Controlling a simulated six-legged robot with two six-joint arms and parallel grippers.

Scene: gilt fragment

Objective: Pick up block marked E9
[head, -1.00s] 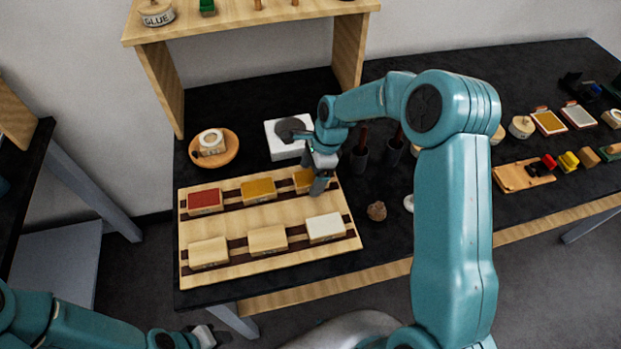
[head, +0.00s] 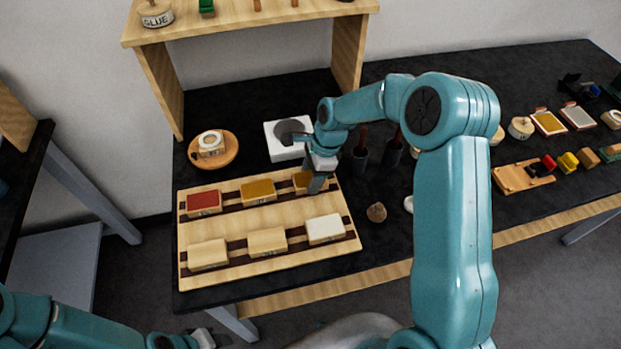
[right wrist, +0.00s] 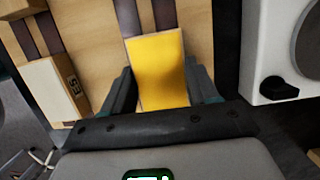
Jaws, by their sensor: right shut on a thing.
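A wooden tray (head: 300,262) with dark strips holds two rows of blocks. The back row has a red-topped block (head: 203,201), an ochre-topped block (head: 258,190) and a gold-topped block (head: 301,181). The front row has two plain wooden blocks (head: 208,253) (head: 267,240) and a white-topped block (head: 325,228). My right gripper (head: 314,188) is shut on the gold-topped block, which shows between its fingers in the right wrist view (right wrist: 158,75). Its marking is hidden. A pale-topped block (right wrist: 48,90) beside it has a mark I cannot read surely. My left gripper (head: 205,338) is low at left, jaws unclear.
A white device (head: 284,140) with a grey disc stands behind the tray, beside a round wooden dish (head: 213,150) holding a tape roll. A brown lump (head: 376,211) and dark holders (head: 359,160) are to the right. A wooden shelf (head: 250,20) stands above the table's back.

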